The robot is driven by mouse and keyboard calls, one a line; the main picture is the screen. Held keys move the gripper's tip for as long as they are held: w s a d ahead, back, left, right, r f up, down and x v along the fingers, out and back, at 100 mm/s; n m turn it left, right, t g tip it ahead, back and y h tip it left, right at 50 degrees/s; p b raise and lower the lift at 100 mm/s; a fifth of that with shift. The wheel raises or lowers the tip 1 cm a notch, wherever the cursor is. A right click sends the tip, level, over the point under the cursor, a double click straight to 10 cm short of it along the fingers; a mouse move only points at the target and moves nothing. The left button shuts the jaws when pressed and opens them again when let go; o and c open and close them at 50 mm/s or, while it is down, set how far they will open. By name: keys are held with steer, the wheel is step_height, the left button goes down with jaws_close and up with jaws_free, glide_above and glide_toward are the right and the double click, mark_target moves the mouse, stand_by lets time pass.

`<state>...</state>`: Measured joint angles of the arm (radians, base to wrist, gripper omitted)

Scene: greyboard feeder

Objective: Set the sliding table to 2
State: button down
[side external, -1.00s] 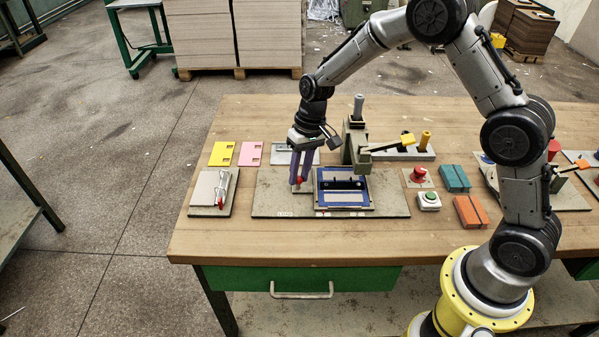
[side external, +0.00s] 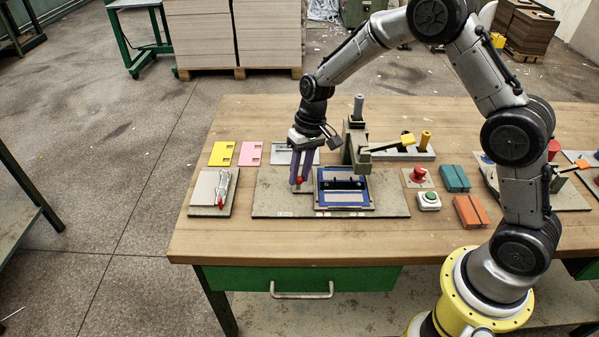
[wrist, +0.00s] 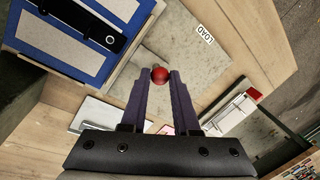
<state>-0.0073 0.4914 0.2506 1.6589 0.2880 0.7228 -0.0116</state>
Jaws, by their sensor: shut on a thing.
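The sliding table (side external: 345,199) is a blue-framed plate with a black bar, sitting on a grey base plate (side external: 275,195). In the wrist view the blue table (wrist: 60,50) fills the upper left. A red knob (wrist: 160,75) is at the table's left side. My gripper (side external: 299,181) points down there, its purple fingers shut on the red knob. In the wrist view my fingertips (wrist: 160,78) sit on both sides of the knob. I cannot read position numbers.
A post with a yellow-ended lever (side external: 407,139) stands behind the table. A red button (side external: 418,175) and a green button (side external: 429,199) are to its right, beside teal (side external: 454,178) and orange (side external: 470,211) blocks. A clipboard-like board (side external: 213,191) lies left.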

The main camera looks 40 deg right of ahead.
mark_target(331, 185)
steer(key=s+d, duration=0.6)
steer(key=c, duration=0.7)
jaws_free()
steer(key=shift+o, duration=0.2)
